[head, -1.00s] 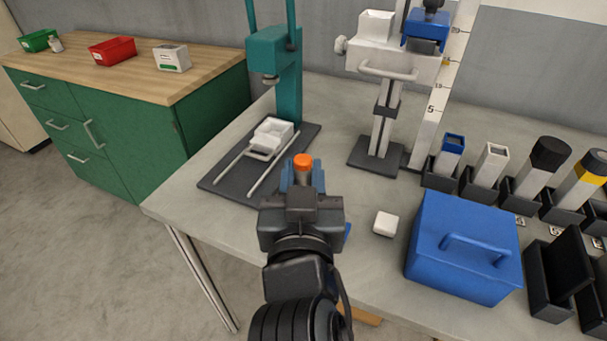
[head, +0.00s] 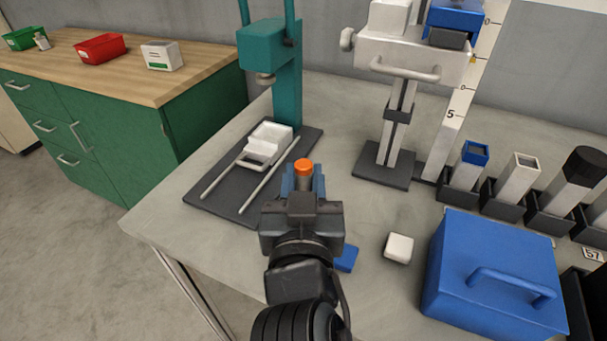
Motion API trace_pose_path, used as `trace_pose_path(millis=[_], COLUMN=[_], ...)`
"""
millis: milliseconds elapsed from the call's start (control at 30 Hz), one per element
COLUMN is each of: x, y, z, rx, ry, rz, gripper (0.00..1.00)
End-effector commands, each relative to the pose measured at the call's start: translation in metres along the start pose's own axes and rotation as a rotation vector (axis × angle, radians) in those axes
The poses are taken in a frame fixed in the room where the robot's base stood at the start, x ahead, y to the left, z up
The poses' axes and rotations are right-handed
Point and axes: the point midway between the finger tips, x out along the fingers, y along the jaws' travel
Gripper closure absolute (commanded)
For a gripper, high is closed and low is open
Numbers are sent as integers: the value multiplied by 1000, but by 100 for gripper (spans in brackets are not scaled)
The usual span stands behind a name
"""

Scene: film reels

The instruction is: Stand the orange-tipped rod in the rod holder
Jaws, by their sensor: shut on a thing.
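My gripper (head: 304,184) is shut on the orange-tipped rod (head: 303,168), whose orange end points up between the blue fingers. The rest of the rod is hidden by the gripper. It is over the grey table, just right of the teal press. I cannot tell from this view which holder is empty.
A blue lidded box (head: 495,270) stands in front of the holders. A white block (head: 399,248) and a small blue block (head: 347,258) lie near my gripper. The teal press (head: 272,75) and a white stand (head: 398,130) rise behind. Bare table lies between the press and the stand.

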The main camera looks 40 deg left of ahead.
Motion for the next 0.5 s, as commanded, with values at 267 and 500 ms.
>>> trace_pose_path(millis=[267, 500], x=[0, 0], y=[0, 0], z=[17, 16], rx=[1, 1], ry=[2, 2], rz=[-1, -1], gripper=[100, 100])
